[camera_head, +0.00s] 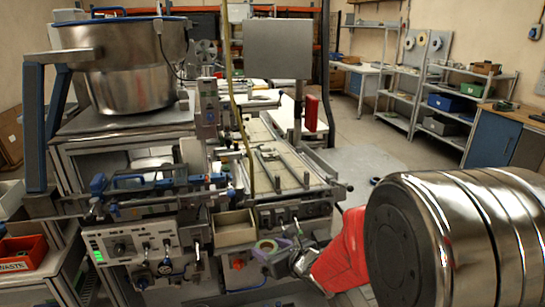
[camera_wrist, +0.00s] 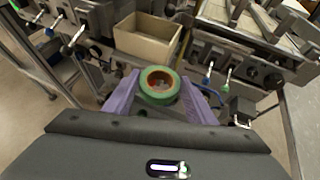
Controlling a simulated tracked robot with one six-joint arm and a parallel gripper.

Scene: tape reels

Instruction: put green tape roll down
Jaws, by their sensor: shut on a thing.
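The green tape roll (camera_wrist: 160,88) has a brown core. In the wrist view it sits between the two purple fingers of my gripper (camera_wrist: 158,98), which are shut on it. In the head view the roll (camera_head: 266,247) is small, at the lower middle, in front of the machine's front panel. My gripper (camera_head: 280,249) is beside it, at the end of my red and metal arm. The roll is held in the air, in front of and below an open beige box on the machine.
The beige box (camera_wrist: 147,42) stands just beyond the roll and also shows in the head view (camera_head: 234,229). Machine knobs and hoses (camera_head: 150,252) are to the left. A red waste bin (camera_head: 22,253) is at far left. Shelves and a wooden bench (camera_head: 510,112) stand at the right.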

